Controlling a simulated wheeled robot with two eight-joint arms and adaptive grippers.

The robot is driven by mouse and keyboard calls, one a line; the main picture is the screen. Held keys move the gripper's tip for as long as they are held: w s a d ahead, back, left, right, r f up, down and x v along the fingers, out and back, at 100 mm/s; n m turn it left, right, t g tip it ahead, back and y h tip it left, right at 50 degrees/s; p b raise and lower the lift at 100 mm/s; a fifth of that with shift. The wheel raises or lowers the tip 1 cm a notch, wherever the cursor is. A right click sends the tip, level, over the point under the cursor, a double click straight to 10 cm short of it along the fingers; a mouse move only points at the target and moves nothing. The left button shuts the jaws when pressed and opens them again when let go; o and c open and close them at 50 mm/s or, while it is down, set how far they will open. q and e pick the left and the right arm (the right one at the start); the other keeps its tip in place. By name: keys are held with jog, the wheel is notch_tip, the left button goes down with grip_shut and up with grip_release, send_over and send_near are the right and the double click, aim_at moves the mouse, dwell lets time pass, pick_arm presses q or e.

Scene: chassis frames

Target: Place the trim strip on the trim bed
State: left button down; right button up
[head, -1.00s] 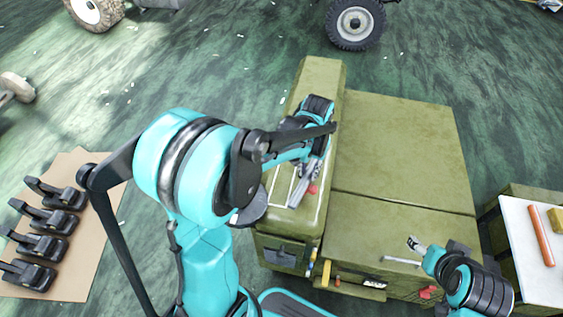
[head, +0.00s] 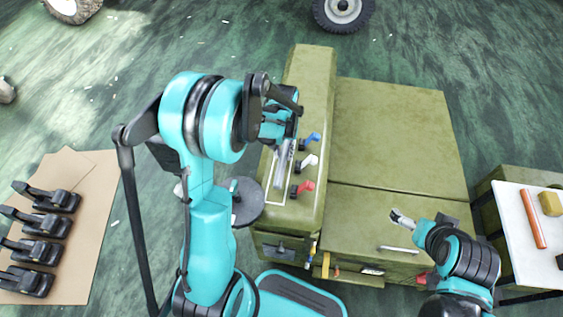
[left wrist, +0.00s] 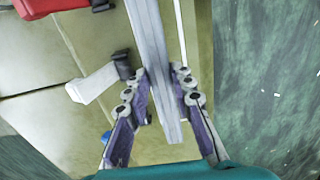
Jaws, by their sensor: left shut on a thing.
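The trim strip (left wrist: 150,50) is a long, straight grey bar. My left gripper (left wrist: 165,95) is shut on it, with a finger on each side. In the head view the strip (head: 284,168) hangs from my left gripper (head: 286,140) over the left part of the green cabinet. The trim bed (head: 270,190) looks like the pale outlined strip on the cabinet top; the strip and arm hide part of it. A pale line of it shows beside the strip in the left wrist view (left wrist: 181,28). I cannot tell whether strip and bed touch. My right gripper (head: 402,218) is over the cabinet's front right; its opening is unclear.
Blue (head: 311,139), white (head: 307,162) and red (head: 304,187) levers stand just right of the strip. A grey disc (head: 249,203) is at the left. A white side table (head: 518,235) with an orange bar (head: 534,220) stands right. Several black tools lie on cardboard (head: 90,215) at left.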

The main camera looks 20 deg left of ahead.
aim_at(281, 155)
pick_arm(q)
jog(key=shift+s+a+f, duration=0.2)
jog(key=shift+s, duration=0.05)
jog(key=shift+f, duration=0.2)
jog(key=shift+f+b, duration=0.8)
jog(key=shift+f, duration=1.05)
jog(key=c, duration=1.3)
grip_release()
jog(key=shift+f, duration=0.1)
